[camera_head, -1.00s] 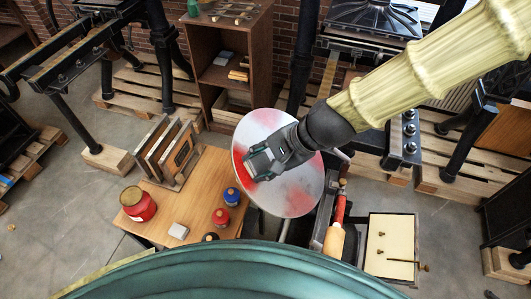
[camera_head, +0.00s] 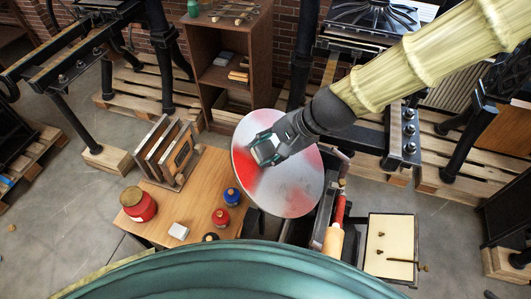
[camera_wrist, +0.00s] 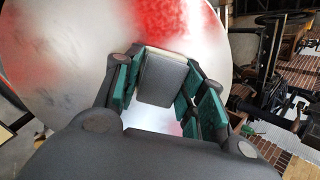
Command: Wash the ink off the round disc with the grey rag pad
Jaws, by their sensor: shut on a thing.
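The round disc (camera_head: 297,188) is a tilted grey metal plate at the middle of the head view. Red ink covers its left part, with fainter pink smears towards the middle. In the wrist view the disc (camera_wrist: 75,50) fills the upper left, with a strong red patch at its top and a fainter one at left. My gripper (camera_head: 266,152) is over the upper left of the disc. It is shut on the grey rag pad (camera_wrist: 162,77), which sits between the teal fingertips. The pad lies against or close over the disc; contact cannot be told.
A wooden table (camera_head: 210,176) at left holds a red jar (camera_head: 138,204), small ink pots (camera_head: 221,217), a pale block (camera_head: 178,231) and a rack of frames (camera_head: 172,150). A roller with a wooden end (camera_head: 333,241) and a cream-topped stand (camera_head: 390,240) are at lower right.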

